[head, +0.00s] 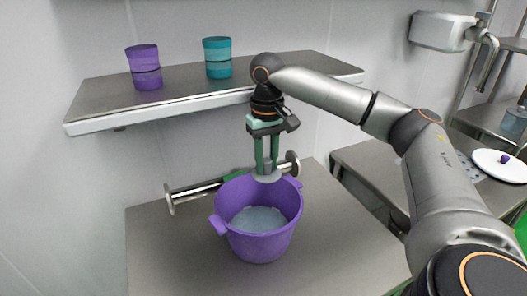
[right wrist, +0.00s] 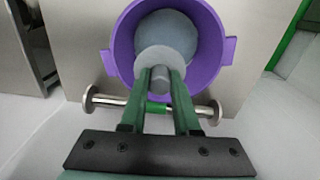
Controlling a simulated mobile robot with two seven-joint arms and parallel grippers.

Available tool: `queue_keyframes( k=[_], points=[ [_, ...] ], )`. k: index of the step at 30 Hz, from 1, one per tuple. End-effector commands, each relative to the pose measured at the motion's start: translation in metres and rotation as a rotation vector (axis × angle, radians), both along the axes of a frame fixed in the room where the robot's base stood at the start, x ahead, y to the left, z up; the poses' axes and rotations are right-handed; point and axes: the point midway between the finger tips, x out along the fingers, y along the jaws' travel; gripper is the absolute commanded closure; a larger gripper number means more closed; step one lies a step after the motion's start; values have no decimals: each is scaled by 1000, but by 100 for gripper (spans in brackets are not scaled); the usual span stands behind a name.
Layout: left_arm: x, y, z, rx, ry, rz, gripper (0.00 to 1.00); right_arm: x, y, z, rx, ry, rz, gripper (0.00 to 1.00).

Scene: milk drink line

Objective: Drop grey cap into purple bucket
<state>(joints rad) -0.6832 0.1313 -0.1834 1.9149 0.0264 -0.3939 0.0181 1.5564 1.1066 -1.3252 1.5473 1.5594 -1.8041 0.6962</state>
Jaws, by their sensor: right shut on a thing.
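The purple bucket (head: 258,238) stands upright on the metal table, with a handle on each side and greyish contents inside. It also shows in the right wrist view (right wrist: 122,45). My right gripper (head: 267,170) points down over the bucket's back rim and is shut on the grey cap (head: 267,177). In the right wrist view the cap (right wrist: 160,60) is a pale round disc with a knob between the fingertips (right wrist: 160,78), overlapping the bucket's opening. My left gripper is not in view.
A metal bar with round ends (head: 193,191) and a green middle lies behind the bucket. A wall shelf (head: 180,91) above holds a purple container (head: 145,67) and a teal container (head: 217,57). The table (head: 165,262) is clear left of the bucket. A white plate (head: 503,168) lies far right.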

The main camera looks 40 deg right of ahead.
Motion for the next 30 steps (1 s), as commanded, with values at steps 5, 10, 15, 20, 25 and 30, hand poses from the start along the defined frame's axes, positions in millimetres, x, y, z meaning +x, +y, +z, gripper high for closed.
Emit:
queue_keyframes(
  k=[5,10,15,20,25,30],
  points=[
    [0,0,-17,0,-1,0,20,0,0,-27,-1,-2,1,100],
    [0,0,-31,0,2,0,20,1,0,-34,0,-2,1,100],
    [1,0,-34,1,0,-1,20,0,1,-35,0,-2,1,100],
    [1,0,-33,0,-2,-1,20,0,1,-34,1,-1,1,100],
    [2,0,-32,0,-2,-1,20,0,1,-34,1,-1,1,61],
    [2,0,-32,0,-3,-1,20,0,1,-34,1,-1,1,42]
  ],
)
